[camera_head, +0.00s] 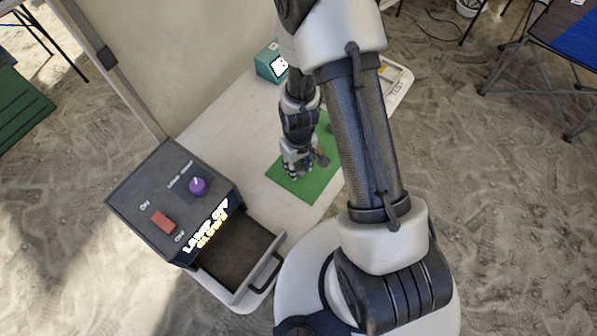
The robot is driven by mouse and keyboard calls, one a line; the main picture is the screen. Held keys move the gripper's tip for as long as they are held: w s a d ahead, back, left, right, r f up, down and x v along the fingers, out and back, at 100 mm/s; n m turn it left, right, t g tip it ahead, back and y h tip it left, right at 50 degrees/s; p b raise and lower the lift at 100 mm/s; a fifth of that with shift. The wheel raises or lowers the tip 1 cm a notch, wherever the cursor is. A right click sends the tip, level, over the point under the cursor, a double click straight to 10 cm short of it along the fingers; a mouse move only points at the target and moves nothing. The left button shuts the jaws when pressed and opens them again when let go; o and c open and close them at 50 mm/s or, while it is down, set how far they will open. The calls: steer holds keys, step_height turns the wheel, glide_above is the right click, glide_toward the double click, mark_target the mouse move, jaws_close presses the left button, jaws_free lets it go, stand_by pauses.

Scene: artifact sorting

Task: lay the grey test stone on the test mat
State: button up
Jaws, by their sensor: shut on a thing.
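My gripper (309,167) is low over the green mat (292,188) on the pale table. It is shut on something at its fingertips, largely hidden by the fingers. A small grey-brown thing (322,157) shows right beside the fingers; I cannot tell whether it is the grey test stone or whether it touches the mat. A pale flat piece marked TEST (401,84) lies at the table's back right, partly hidden behind my arm.
A dark box (148,187) with a red switch, a purple knob and an open drawer (237,254) stands front left on the table (222,124). A teal box (267,66) stands at the back. My arm hides the mat's right side.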

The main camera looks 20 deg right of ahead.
steer(key=shift+f+b, duration=0.6)
steer(key=shift+f, duration=1.4)
steer(key=shift+f, duration=0.25)
steer(key=o, duration=1)
steer(key=shift+r, duration=0.1)
steer(key=shift+o, duration=0.2)
steer(key=shift+r, duration=0.1)
step_height(320, 180, up, 12)
steer(key=p, duration=0.4)
step_height(320, 180, up, 12)
steer(key=f+t, duration=0.1)
glide_above(298, 168)
steer(key=s+r+m+t, duration=0.1)
steer(key=s+r, duration=0.2)
steer(key=r, duration=0.5)
steer(key=s+r+m+t, duration=0.1)
steer(key=s+r, duration=0.2)
steer(key=r, duration=0.4)
steer(key=s+r+m+t, duration=0.1)
steer(key=s+r, duration=0.4)
steer(key=s, duration=0.4)
steer(key=shift+d+r+t, duration=0.2)
steer(key=shift+r+t, duration=0.1)
steer(key=shift+r, duration=0.1)
